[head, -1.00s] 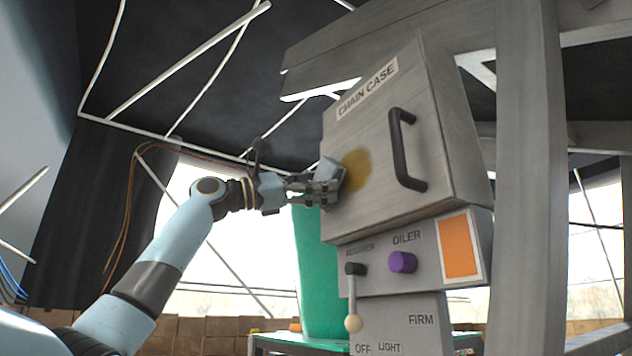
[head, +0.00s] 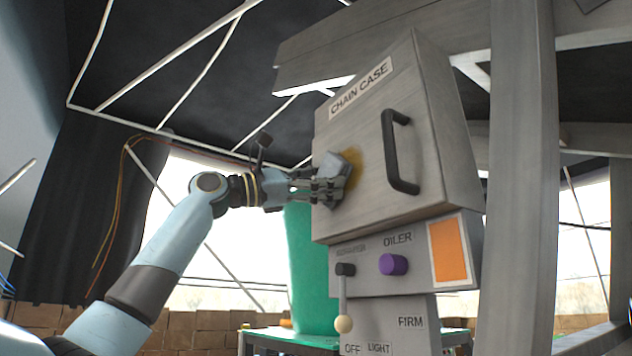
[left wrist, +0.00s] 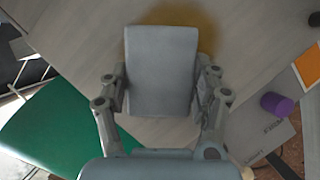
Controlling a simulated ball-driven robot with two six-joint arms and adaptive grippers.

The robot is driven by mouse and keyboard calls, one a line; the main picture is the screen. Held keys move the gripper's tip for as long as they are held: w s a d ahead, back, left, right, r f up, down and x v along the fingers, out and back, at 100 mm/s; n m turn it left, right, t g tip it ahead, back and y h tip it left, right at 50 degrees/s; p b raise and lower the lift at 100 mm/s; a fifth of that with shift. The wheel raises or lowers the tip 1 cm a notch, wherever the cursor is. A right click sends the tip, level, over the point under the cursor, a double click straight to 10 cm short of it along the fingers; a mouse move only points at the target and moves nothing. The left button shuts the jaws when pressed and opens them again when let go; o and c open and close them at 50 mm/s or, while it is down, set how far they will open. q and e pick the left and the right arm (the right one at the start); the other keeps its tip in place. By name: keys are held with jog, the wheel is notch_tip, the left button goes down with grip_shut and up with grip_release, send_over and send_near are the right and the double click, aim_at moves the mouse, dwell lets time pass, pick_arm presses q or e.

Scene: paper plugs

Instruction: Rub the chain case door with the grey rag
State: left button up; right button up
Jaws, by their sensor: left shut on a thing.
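The chain case door (head: 370,130) is a grey metal panel with a "CHAIN CASE" label and a black handle (head: 397,152). A brown-yellow stain (head: 354,166) marks its left part. My left gripper (head: 328,186) is shut on the grey rag (head: 334,168), a folded block-like pad, and holds it against or very near the door, over part of the stain. In the left wrist view the rag (left wrist: 161,70) sits between both fingers, with the stain (left wrist: 205,25) showing around its far end. My right gripper is not in view.
Below the door are a purple oiler knob (head: 393,264), a lever with a pale ball (head: 343,322) and an orange panel (head: 449,250). A grey post (head: 520,180) stands at right. A green object (head: 312,270) stands behind, on a green table.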

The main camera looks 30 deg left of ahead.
aim_at(336, 172)
pick_arm(q)
jog(key=shift+s+d, duration=0.25)
jog(key=shift+d, duration=0.3)
jog(key=shift+s+d+r+p, duration=0.1)
jog(key=shift+s+d+p, duration=0.15)
jog(key=shift+d, duration=0.3)
jog(key=shift+s+d+f+p, duration=0.15)
jog(key=shift+d+p, duration=0.2)
jog(key=shift+d, duration=0.2)
jog(key=shift+s+d+r+p, duration=0.2)
jog(key=shift+d+p, duration=0.1)
jog(key=shift+d, duration=0.25)
jog(key=shift+s+d+p, duration=0.35)
jog(key=shift+d+p, duration=0.1)
jog(key=shift+d, duration=0.35)
jog(key=shift+s+d+p, duration=0.3)
jog(key=shift+d+p, duration=0.15)
jog(key=shift+d, duration=0.3)
jog(key=shift+s+d, duration=0.2)
jog(key=shift+d, duration=0.25)
jog(key=shift+w+a, duration=0.3)
jog(key=shift+a, duration=0.45)
jog(key=shift+w+a, duration=0.35)
jog(key=shift+a, duration=0.35)
jog(key=shift+w+a, duration=0.3)
jog(key=shift+a, duration=0.45)
jog(key=shift+w+a, duration=0.35)
jog(key=shift+a, duration=0.5)
jog(key=shift+w+a, duration=0.3)
jog(key=shift+a, duration=0.5)
